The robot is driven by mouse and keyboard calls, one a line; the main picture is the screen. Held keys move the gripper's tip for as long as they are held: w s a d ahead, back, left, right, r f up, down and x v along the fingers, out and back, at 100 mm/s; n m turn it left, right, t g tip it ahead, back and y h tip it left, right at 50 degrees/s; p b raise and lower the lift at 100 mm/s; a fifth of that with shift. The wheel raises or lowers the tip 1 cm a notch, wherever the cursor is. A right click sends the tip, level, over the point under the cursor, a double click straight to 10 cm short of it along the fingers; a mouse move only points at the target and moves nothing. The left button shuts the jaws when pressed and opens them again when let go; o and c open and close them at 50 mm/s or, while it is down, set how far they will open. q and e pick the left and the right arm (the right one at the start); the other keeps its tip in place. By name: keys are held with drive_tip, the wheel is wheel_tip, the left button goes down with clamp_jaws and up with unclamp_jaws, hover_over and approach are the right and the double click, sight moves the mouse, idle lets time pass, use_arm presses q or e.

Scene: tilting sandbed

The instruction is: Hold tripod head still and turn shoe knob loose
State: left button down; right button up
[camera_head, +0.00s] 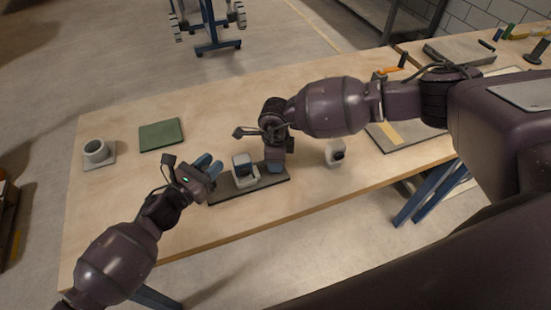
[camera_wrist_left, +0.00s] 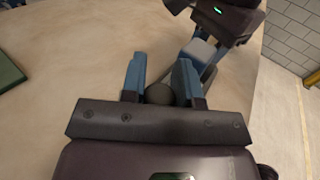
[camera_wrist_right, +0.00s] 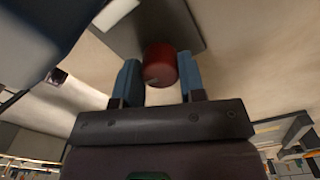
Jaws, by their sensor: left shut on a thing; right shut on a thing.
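The tripod head (camera_head: 242,168), a pale grey block-like piece, stands on a dark base plate (camera_head: 268,184) near the table's front edge. My left gripper (camera_head: 213,168) is at its left side. In the left wrist view, a dark round part (camera_wrist_left: 159,93) of it sits between the fingers, with the pale block beyond. My right gripper (camera_head: 274,166) reaches down on its right side. In the right wrist view, the red shoe knob (camera_wrist_right: 159,64) sits between the blue fingers. The head view does not show the knob; my right gripper covers that side.
A grey board (camera_head: 410,140) lies under my right arm. The table between mat and mug is bare.

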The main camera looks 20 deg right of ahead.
drive_tip(key=shift+n, duration=1.2)
drive_tip(key=o, duration=0.9)
wheel_tip(320, 180, up, 12)
drive_tip(key=shift+r, duration=0.1)
use_arm(q)
drive_tip(key=c, duration=0.8)
unclamp_jaws()
